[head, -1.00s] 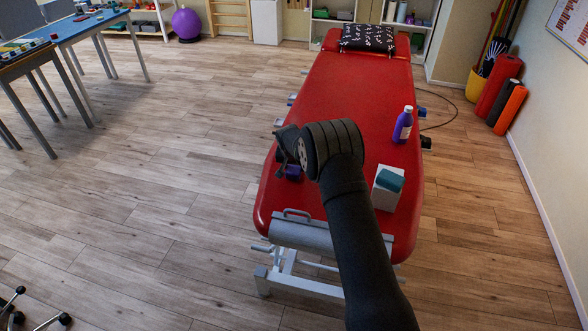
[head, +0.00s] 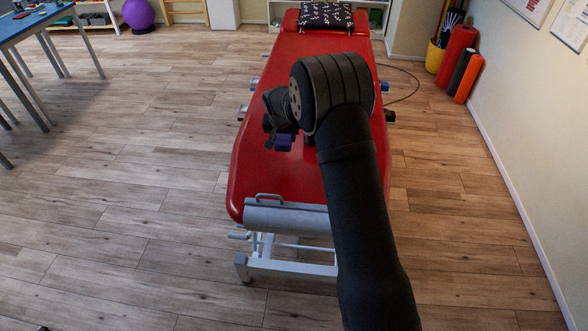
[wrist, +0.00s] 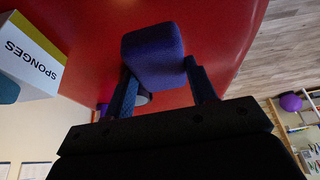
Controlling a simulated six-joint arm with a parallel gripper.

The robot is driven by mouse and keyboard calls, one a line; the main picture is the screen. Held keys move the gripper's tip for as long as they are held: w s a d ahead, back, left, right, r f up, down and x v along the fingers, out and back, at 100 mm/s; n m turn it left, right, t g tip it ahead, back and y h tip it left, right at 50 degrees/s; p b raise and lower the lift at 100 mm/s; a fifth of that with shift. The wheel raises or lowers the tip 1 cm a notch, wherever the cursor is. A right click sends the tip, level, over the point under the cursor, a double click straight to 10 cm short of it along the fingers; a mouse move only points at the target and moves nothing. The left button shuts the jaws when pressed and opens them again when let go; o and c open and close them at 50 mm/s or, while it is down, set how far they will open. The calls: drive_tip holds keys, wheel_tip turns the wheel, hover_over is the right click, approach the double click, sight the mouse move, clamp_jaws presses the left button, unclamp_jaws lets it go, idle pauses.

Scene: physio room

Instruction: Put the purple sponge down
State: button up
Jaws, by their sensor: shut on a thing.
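The purple sponge (wrist: 152,55) is between the two fingers of my gripper (wrist: 162,88) in the wrist view, held by its near part. In the head view the sponge (head: 284,142) shows as a small purple patch below my gripper (head: 281,128), over the red treatment table (head: 262,185). My gripper is shut on it. Whether the sponge touches the table top cannot be told. My arm hides part of the table behind it.
A white and yellow box marked SPONGES (wrist: 32,58) stands on the table in the wrist view, with a teal thing (wrist: 8,90) beside it. A patterned pillow (head: 326,16) lies at the table's far end. The table's left front is clear.

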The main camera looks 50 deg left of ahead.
drive_tip(key=d+f, duration=0.1)
drive_tip(key=d, duration=0.1)
drive_tip(key=w+d+f, duration=0.1)
drive_tip(key=d+f, duration=0.3)
drive_tip(key=shift+w+f, duration=0.1)
drive_tip(key=shift+w, duration=0.2)
drive_tip(key=shift+f, duration=2.4)
drive_tip(key=o, duration=0.9)
drive_tip(key=shift+f, duration=0.15)
drive_tip(key=shift+o, duration=0.2)
drive_tip(key=v, duration=1.2)
drive_tip(key=shift+a, duration=0.2)
